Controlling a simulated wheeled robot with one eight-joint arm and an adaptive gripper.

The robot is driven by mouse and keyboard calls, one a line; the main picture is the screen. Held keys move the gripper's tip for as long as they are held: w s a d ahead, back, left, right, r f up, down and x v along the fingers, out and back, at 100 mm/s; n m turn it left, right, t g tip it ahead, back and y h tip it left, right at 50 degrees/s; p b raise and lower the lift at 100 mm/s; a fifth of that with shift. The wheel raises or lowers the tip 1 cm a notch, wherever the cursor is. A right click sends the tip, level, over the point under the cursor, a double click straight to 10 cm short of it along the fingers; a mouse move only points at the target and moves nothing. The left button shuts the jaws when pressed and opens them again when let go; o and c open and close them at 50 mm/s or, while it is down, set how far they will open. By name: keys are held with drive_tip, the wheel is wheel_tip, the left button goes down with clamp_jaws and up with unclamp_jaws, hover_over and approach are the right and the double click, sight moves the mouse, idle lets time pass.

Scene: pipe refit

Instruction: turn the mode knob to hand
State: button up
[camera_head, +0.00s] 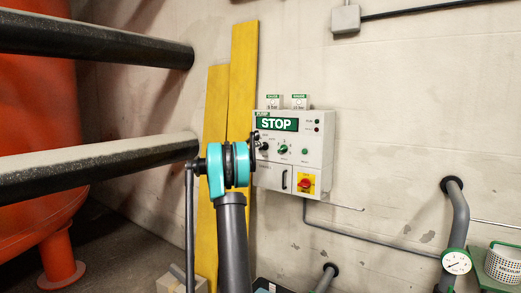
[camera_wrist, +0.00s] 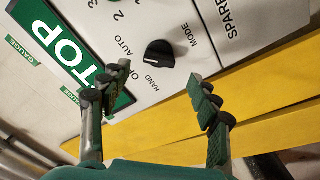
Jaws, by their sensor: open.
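The mode knob (camera_wrist: 159,53) is black and sits on the white panel face, between printed MODE, AUTO and HAND labels. Its white mark points left in the wrist view, between the AUTO and HAND labels; I cannot tell its exact setting. My gripper (camera_wrist: 160,75) is open, its two green-padded fingers apart on either side of the knob in the picture. Nothing is between the fingertips, and no contact with the knob shows. In the head view the control box (camera_head: 316,150) hangs on the wall, and my arm covers its left edge.
A green STOP sign (camera_wrist: 62,42) lies beside the left finger. Yellow boards (camera_head: 243,85) stand left of the box. A red switch (camera_head: 306,184) and a green knob (camera_head: 284,149) are on the box. Dark horizontal pipes (camera_head: 100,170) and a gauge (camera_head: 457,262) flank the area.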

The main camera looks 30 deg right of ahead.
sight(263, 147)
drive_tip(key=x, duration=0.6)
drive_tip(key=c, duration=1.2)
